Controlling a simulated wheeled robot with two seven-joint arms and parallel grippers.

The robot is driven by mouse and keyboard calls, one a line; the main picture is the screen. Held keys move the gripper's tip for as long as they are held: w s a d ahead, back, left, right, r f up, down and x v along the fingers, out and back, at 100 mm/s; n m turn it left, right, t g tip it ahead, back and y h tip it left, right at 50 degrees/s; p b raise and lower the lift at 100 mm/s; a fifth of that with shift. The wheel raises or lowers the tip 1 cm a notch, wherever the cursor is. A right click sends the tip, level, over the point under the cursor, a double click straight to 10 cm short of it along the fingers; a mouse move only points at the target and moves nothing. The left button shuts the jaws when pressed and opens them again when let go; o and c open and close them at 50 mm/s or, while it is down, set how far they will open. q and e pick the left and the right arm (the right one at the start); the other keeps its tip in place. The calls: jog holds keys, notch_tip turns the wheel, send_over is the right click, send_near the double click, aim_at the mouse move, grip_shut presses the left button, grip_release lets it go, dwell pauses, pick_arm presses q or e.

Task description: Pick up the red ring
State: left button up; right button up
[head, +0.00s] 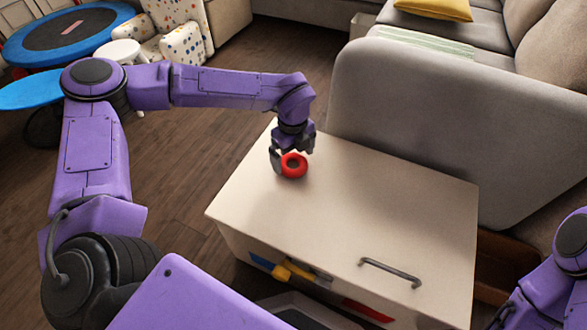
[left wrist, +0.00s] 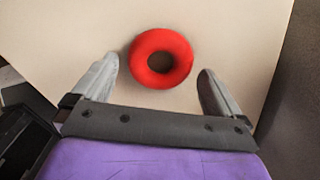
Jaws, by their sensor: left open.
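The red ring (head: 294,165) lies flat on the pale top of the chest, toward its far left part. In the left wrist view the ring (left wrist: 138,58) shows whole, with the pale top visible through its hole. My left gripper (head: 290,160) is right over the ring, its fingers pointing down. In the left wrist view the open fingers (left wrist: 160,85) stand to the left and right of the ring, with a gap on each side. They do not appear to touch it. Of my right arm only a purple part shows at the lower right; its gripper is out of view.
The chest top (head: 380,215) is otherwise clear, with a grey handle (head: 390,271) near its front edge. A grey sofa (head: 440,120) stands close behind and right of it. Open wooden floor (head: 185,190) lies to the left. Colourful items show below the chest's front edge.

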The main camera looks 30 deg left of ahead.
pick_arm(q)
notch_tip(320, 180, down, 2)
jog(key=shift+f, duration=0.25)
jog(key=shift+r, duration=0.15)
jog(key=shift+c, duration=0.7)
jog(key=c, duration=0.7)
